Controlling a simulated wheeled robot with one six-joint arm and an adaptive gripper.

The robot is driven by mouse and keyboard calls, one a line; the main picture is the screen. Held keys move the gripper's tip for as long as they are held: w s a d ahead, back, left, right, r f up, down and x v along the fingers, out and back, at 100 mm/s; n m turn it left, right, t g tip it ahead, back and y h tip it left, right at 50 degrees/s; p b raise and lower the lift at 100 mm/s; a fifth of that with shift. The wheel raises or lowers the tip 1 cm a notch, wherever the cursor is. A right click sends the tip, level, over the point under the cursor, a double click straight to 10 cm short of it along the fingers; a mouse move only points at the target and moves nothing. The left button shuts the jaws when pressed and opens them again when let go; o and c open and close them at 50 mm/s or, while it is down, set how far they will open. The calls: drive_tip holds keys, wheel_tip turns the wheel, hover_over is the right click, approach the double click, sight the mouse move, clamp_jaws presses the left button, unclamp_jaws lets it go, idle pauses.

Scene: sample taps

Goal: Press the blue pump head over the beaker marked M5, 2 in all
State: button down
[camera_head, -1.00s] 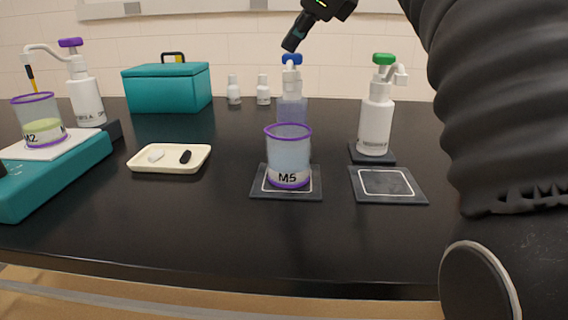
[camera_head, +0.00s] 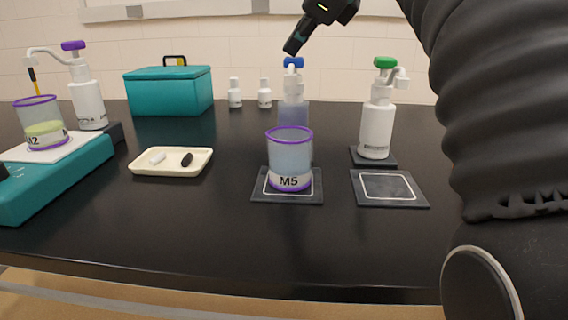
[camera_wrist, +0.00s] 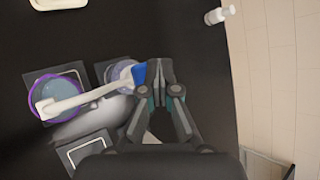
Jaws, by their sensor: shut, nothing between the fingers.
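The blue pump head (camera_head: 293,62) tops a pump bottle (camera_head: 293,95) standing behind the M5 beaker. The beaker marked M5 (camera_head: 289,160) has a purple rim, stands upright on a dark pad and looks to hold pale liquid. My gripper (camera_head: 292,50) is shut and empty, its tips just above the blue head. In the wrist view, my gripper's fingertips (camera_wrist: 159,64) are beside the blue head (camera_wrist: 139,74), and the white spout reaches over the beaker (camera_wrist: 60,97). I cannot tell whether the tips touch the head.
A green-headed pump bottle (camera_head: 377,120) stands at right behind an empty pad (camera_head: 388,201). At left are a purple-headed pump bottle (camera_head: 87,100), an M2 beaker (camera_head: 43,122) on a teal scale (camera_head: 60,180), a cream tray (camera_head: 172,172) and a teal box (camera_head: 168,92). The front of the table is clear.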

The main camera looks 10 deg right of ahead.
sight(296, 58)
drive_tip(key=shift+f, duration=0.5)
idle(0.4)
drive_tip(key=shift+r, duration=0.15)
drive_tip(key=shift+r+p, duration=0.3)
drive_tip(key=shift+p, duration=0.25)
wheel_tip(296, 58, up, 3)
drive_tip(key=shift+f+p, duration=0.2)
drive_tip(key=shift+p, duration=0.85)
drive_tip(key=shift+r, duration=1.75)
